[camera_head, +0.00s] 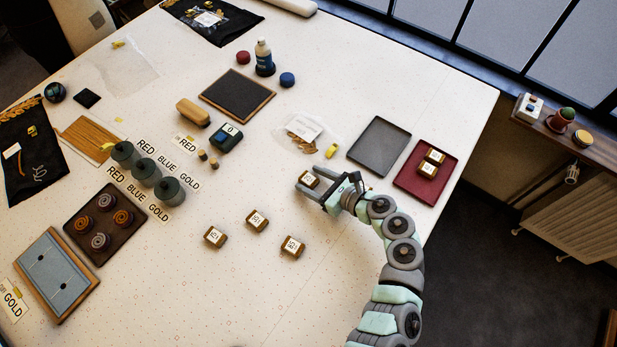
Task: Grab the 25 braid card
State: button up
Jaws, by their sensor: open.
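Several small brown blocks with white printed cards lie on the table, but the print is too small to read surely, so I cannot tell which is the 25 braid card. One card block (309,178) sits at the mouth of my gripper (312,182), which is open, with its fingers around or just beside the block. Three more stand apart to the lower left: a left card block (215,237), a middle card block (257,220) and a right card block (292,247). Two others, an upper one (435,156) and a lower one (428,170), sit in the red tray (411,180).
An empty grey tray (379,145) lies just beyond my gripper, left of the red tray. A clear bag (307,132) and a yellow item (332,151) lie nearby. Grey canisters (145,172) and a spool tray (92,243) stand left. The table's front middle is clear.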

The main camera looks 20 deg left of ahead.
jog(key=shift+d, duration=0.1)
grip_shut()
dwell(0.5)
